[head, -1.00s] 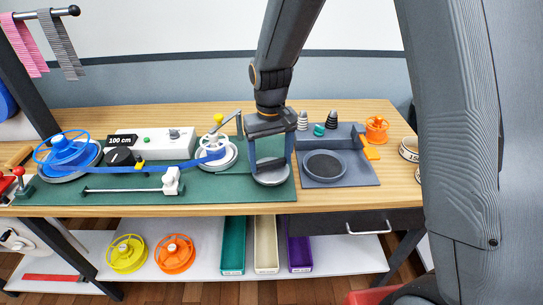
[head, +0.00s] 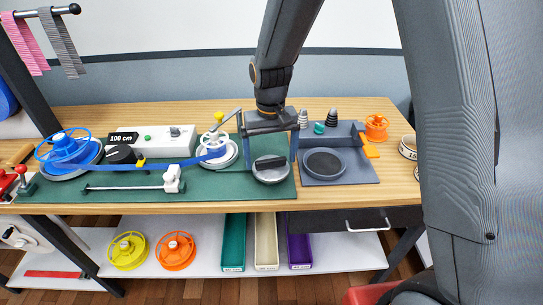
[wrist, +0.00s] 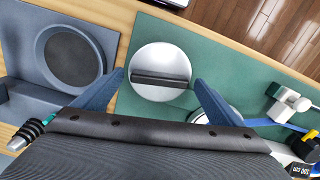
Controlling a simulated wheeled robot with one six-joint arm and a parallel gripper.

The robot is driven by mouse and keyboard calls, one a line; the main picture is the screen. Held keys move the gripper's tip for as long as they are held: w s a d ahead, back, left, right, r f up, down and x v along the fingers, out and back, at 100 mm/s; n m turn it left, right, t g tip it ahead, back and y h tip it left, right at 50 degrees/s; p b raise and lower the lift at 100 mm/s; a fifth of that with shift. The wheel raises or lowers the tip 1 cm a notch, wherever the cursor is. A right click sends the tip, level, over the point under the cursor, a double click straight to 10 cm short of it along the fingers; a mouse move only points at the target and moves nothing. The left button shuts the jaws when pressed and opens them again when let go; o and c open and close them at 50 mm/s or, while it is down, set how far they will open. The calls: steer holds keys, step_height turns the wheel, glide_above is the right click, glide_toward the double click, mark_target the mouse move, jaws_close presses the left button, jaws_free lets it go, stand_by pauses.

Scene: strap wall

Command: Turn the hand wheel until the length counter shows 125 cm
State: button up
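The length counter (head: 121,139) reads 100 cm, on a white box at the back left of the bench. A round white disc (head: 284,176) with a raised black grip bar (head: 270,163) lies on the green mat; it also shows in the wrist view (wrist: 155,60). A white and blue reel (head: 217,150) with a yellow-knobbed crank stands left of it. I cannot tell for certain which is called the hand wheel. My gripper (head: 270,158) is open and empty above the disc. In the wrist view its fingers (wrist: 160,78) stand apart either side of the bar, without visible contact.
A blue strap (head: 165,166) runs from the blue reel (head: 70,152) to the white and blue reel. A white clamp on a rod (head: 171,180) lies in front. A grey tray with a round pad (head: 340,179) is at right, with an orange spool (head: 376,127) behind.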

mark_target(271, 160)
steer(key=shift+r+b, duration=0.9)
steer(key=shift+r, duration=3)
